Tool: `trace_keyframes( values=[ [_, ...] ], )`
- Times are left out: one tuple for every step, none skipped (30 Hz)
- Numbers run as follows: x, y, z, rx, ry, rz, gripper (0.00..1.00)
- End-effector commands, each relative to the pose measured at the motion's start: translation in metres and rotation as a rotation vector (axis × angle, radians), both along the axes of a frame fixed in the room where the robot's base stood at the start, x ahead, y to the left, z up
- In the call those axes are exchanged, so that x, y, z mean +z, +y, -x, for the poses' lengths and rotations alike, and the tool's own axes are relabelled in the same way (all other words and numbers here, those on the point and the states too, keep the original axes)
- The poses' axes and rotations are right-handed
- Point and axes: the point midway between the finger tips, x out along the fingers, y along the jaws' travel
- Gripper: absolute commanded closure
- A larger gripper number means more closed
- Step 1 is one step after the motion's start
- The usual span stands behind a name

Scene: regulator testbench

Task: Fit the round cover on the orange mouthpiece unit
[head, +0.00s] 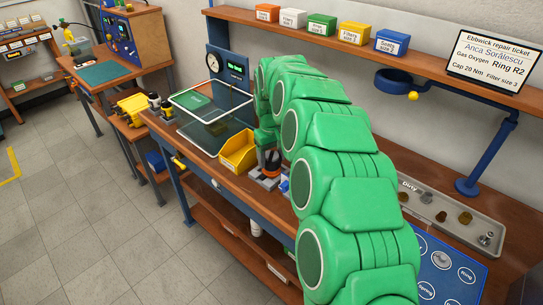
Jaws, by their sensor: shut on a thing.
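The orange mouthpiece unit (272,170) shows as a small orange and dark round shape in a grey fixture on the bench, just right of the yellow bin. My gripper (269,156) points down right over it, at the end of my green arm. It is shut on a small dark thing, which looks like the round cover. My arm and the small size of the parts hide most of it. I cannot tell whether the cover touches the unit.
A yellow open bin (238,152) stands close left of the fixture (268,182). Clear-lidded trays (214,125) and a dial gauge (213,62) are behind it. A "Dirty" tray (470,228) with small parts and a blue mat (447,278) lie right of my arm. A shelf runs above.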

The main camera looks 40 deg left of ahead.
Motion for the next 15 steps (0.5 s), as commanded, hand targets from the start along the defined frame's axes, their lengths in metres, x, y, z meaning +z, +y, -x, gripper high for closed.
trace_keyframes(
  values=[
    [-0.001, -0.0003, -0.0003, 0.0, 0.0, 0.0, 0.66],
    [-0.0016, -0.0003, -0.0004, -0.001, 0.0, 0.0, 0.66],
    [-0.0023, -0.0004, -0.0005, -0.001, 0.0, 0.0, 0.66],
    [-0.0029, -0.0005, -0.0005, -0.001, 0.0, 0.0, 0.66],
    [-0.0035, -0.0005, -0.0006, -0.001, 0.0, 0.0, 0.66],
    [-0.0042, -0.0006, -0.0006, -0.001, 0.0, 0.0, 0.66],
    [-0.0048, -0.0006, -0.0006, -0.001, 0.0, 0.0, 0.66],
    [-0.0054, -0.0006, -0.0006, -0.001, 0.0, 0.0, 0.66],
    [-0.0061, -0.0006, -0.0005, -0.001, 0.0, 0.0, 0.66],
    [-0.0066, -0.0006, -0.0004, -0.001, 0.0, 0.0, 0.66],
    [-0.0071, -0.0005, -0.0003, -0.001, 0.0, 0.0, 0.66],
    [-0.0075, -0.0005, -0.0002, 0.0, 0.0, 0.0, 0.66],
    [-0.0077, -0.0004, 0.0, 0.0, 0.0, 0.0, 0.66],
    [-0.0077, -0.0004, 0.0001, 0.0, 0.0, 0.0, 0.66],
    [-0.0077, -0.0004, 0.0001, 0.0, 0.0, 0.0, 0.66]
  ],
)
